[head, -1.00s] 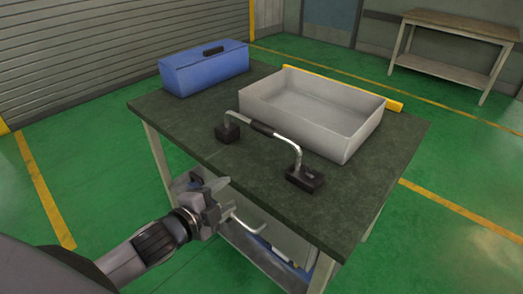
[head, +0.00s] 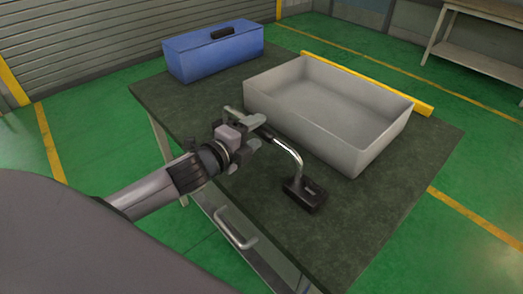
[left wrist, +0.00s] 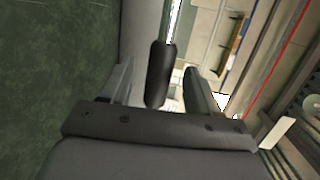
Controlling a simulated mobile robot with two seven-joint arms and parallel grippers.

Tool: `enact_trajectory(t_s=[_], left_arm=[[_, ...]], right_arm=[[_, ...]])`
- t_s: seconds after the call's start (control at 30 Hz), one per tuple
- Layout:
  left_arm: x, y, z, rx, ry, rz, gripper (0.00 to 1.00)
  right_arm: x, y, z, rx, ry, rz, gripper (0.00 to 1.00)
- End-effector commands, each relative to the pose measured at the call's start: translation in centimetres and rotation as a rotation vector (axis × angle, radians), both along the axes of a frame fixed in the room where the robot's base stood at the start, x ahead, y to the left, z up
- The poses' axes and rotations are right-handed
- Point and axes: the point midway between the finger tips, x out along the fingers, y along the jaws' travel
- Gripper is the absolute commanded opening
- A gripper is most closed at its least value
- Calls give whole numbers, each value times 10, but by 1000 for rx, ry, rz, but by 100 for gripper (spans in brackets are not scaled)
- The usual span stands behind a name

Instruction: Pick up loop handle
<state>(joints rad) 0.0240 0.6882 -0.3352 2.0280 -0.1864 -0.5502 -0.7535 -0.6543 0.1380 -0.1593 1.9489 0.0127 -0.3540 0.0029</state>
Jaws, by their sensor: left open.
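The loop handle (head: 292,152) is a bent metal bar standing on the dark table top. Its near end sits on a black block (head: 304,195); its far end is hidden behind my left gripper. In the left wrist view the black grip sleeve (left wrist: 160,75) shows between the two open fingers (left wrist: 153,88), with gaps to both sides. My right gripper is not in view.
A grey open bin (head: 365,150) stands on the table (head: 400,185) just behind the handle. A blue toolbox (head: 215,55) is at the far left corner. A yellow bar (head: 365,82) lies along the back of the bin. The near right of the table is bare.

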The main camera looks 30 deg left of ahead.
Motion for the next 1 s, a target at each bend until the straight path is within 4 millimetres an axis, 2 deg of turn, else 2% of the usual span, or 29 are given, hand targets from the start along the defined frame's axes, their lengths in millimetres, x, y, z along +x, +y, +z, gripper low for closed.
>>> enact_trajectory(t_s=[0.3,0.67,0.83,0.87,1.0], left_arm=[[37,-8,-7,-3,0,1,61],[43,-8,-9,-2,1,0,61],[42,-8,-9,-2,1,0,6],[42,-8,-9,-2,1,0,0],[42,-8,-9,-1,1,0,0]], right_arm=[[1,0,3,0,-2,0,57],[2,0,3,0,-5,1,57],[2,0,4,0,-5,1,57],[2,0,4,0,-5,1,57],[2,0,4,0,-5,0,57]])
